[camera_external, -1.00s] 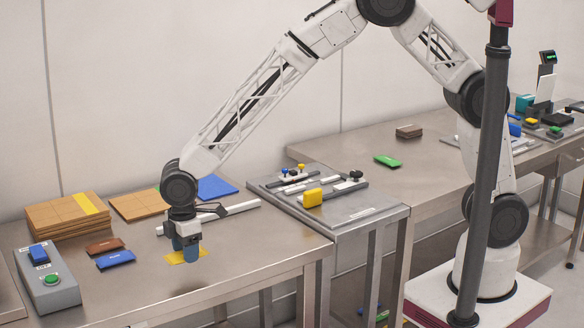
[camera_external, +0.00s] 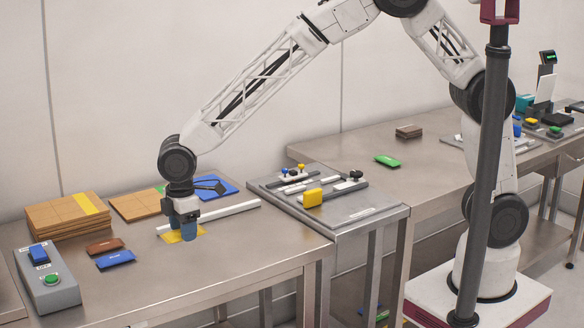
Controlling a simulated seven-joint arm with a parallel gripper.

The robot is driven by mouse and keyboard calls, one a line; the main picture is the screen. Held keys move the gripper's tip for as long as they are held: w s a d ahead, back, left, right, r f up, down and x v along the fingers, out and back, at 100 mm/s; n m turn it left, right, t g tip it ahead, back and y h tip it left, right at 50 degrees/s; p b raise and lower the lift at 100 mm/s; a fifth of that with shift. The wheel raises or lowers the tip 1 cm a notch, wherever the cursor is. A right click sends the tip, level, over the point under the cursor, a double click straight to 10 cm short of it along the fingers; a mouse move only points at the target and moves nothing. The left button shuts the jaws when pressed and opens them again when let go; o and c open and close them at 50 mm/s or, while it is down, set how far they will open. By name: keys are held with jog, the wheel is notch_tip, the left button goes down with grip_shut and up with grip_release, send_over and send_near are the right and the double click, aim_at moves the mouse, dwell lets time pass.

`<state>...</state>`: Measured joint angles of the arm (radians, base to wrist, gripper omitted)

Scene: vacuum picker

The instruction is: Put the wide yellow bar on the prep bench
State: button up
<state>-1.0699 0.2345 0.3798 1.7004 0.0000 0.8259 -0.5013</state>
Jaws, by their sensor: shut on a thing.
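A flat yellow piece, which I take to be the wide yellow bar (camera_external: 171,237), sits at the tips of my gripper (camera_external: 188,236). My gripper points down with its blue-grey fingers shut on the bar, and the fingers hide the bar's middle. The bar is over the left steel bench (camera_external: 240,262), just in front of the left end of a white rail (camera_external: 228,212). I cannot tell whether the bar touches the bench top.
Stacked brown boards (camera_external: 62,217), a brown card (camera_external: 104,247), a blue card (camera_external: 116,260) and a grey button box (camera_external: 48,280) lie left. A blue sheet (camera_external: 226,184) lies behind the rail. A fixture plate (camera_external: 345,215) stands right. The bench's front is clear.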

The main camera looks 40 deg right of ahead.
jog(key=shift+w+d+r, duration=0.15)
jog(key=shift+r, duration=0.65)
jog(key=w+d+m, duration=0.4)
jog(key=w+d, duration=1.5)
jog(key=d, duration=0.3)
jog(key=w+d+m, duration=0.2)
jog(key=w+d, duration=0.3)
jog(key=d, duration=0.8)
jog(key=w+d+m, duration=0.3)
jog(key=w+d, duration=0.1)
jog(key=d, duration=0.9)
jog(key=m, duration=0.9)
send_over(421, 165)
jog(key=f, duration=0.4)
jog(key=shift+w+d+f, duration=0.1)
jog(key=shift+w+d, duration=0.05)
jog(key=shift+d, duration=0.05)
jog(key=shift+f, duration=0.55)
